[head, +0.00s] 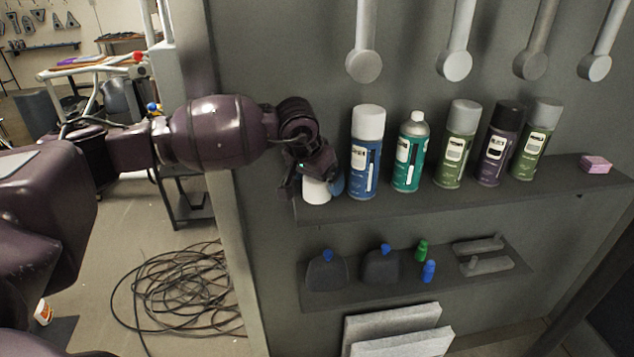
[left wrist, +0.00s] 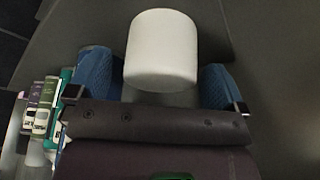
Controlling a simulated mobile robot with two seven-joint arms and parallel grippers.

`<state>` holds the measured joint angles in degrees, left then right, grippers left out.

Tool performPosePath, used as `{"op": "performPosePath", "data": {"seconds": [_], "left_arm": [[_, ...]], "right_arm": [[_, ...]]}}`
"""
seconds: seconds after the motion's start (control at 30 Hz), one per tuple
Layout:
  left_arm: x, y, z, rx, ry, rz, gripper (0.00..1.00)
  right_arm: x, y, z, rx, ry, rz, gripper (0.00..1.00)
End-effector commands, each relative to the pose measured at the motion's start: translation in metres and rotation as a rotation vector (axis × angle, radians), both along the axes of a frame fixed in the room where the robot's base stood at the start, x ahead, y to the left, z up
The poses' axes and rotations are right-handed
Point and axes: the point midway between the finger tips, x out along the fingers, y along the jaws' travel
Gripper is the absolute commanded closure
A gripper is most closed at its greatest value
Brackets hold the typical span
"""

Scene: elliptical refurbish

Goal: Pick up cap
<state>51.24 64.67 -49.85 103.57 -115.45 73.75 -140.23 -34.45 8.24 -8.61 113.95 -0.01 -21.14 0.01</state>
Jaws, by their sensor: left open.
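The white cap (head: 316,190), a short cylinder, stands at the left end of the upper shelf. It also shows in the left wrist view (left wrist: 162,48), top centre. My left gripper (head: 318,178) is at the cap, coming down from above and the left. In the left wrist view its blue-padded fingers (left wrist: 157,80) are open, one on each side of the cap, with visible gaps. The gripper hides the cap's upper part in the head view. My right gripper is in neither view.
A blue spray can (head: 367,152) with a white top stands close to the right of the gripper, followed by several more cans. A pink block (head: 596,164) lies at the right end of the dark upper shelf (head: 400,205). A lower shelf (head: 440,281) holds small bottles.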

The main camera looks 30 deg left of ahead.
Motion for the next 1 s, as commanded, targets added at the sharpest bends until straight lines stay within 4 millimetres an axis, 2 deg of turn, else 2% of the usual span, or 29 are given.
{"op": "performPosePath", "data": {"seconds": [0.17,0.43,0.73,1.0], "left_arm": [[0.006,-0.001,-0.014,0.000,0.000,0.000,0.02],[0.007,-0.001,-0.016,0.000,-0.001,0.000,0.04],[0.007,-0.001,-0.016,0.000,-0.001,0.000,0.50],[0.007,-0.001,-0.015,0.000,-0.001,0.000,0.52]], "right_arm": [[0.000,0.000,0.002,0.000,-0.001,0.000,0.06],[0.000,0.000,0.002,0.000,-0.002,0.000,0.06],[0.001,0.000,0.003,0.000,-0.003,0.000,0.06],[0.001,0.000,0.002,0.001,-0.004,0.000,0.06]]}}
